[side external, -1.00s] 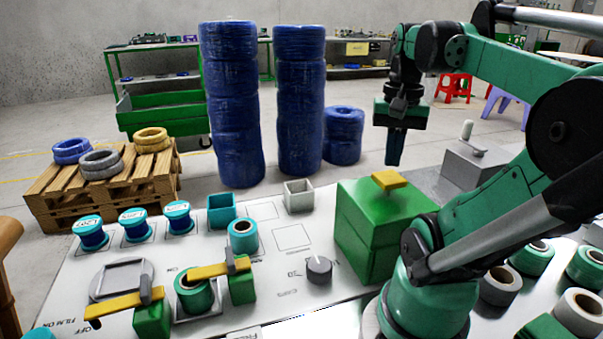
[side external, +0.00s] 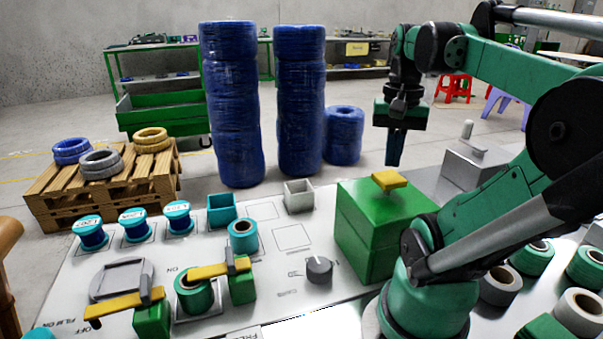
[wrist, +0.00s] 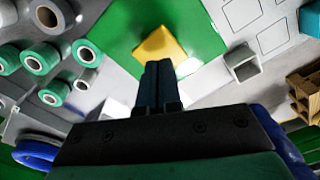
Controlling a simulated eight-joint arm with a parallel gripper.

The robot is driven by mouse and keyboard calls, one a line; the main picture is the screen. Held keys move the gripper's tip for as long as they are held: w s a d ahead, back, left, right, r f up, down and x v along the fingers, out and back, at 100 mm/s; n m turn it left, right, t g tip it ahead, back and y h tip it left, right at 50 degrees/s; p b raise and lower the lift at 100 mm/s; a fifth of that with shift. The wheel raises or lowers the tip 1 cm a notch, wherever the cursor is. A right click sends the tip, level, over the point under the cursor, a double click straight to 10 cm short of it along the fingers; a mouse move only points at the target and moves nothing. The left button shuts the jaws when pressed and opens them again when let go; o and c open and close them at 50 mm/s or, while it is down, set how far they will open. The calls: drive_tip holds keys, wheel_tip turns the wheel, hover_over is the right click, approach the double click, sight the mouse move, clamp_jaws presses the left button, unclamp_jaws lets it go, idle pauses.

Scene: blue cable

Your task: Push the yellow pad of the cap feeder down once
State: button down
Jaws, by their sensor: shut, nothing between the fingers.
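The cap feeder is a green box (side external: 372,232) on the white work surface, with a yellow pad (side external: 389,180) on its top. The pad stands slightly proud of the box. My gripper (side external: 394,164) points down with its fingers shut and empty. In the side view its tips appear just above the pad's far edge, with a small gap. In the wrist view the yellow pad (wrist: 163,47) lies just beyond the shut fingertips (wrist: 158,66), which cover its near part. The green box (wrist: 195,22) surrounds the pad there.
A dark knob (side external: 319,268) and an open grey bin (side external: 299,196) stand left of the box. A grey metal block with a lever (side external: 475,165) stands to the right. Tape rolls (side external: 502,285) lie near my base. Tall blue coil stacks (side external: 300,100) stand behind.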

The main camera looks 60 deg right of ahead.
sight(389, 177)
drive_tip(key=shift+f, duration=1.8)
drive_tip(key=shift+r, duration=3.55)
drive_tip(key=w+a+f+n+t+h, duration=0.1)
drive_tip(key=w+a+f+n, duration=0.15)
drive_tip(key=w+n, duration=0.2)
drive_tip(key=w+a+f+n+t+h, duration=0.1)
drive_tip(key=w+a+f+n+t, duration=0.15)
drive_tip(key=w, duration=0.35)
drive_tip(key=w+a+f+n+t+y, duration=0.1)
drive_tip(key=w+a+f+n+t, duration=0.1)
drive_tip(key=a, duration=0.4)
drive_tip(key=w+a+f+n+t+y, duration=0.1)
drive_tip(key=w+a+f+n, duration=0.1)
drive_tip(key=w+a+n, duration=0.2)
drive_tip(key=shift+a+n+t, duration=0.35)
drive_tip(key=shift+a+n, duration=0.65)
drive_tip(key=shift+a, duration=0.05)
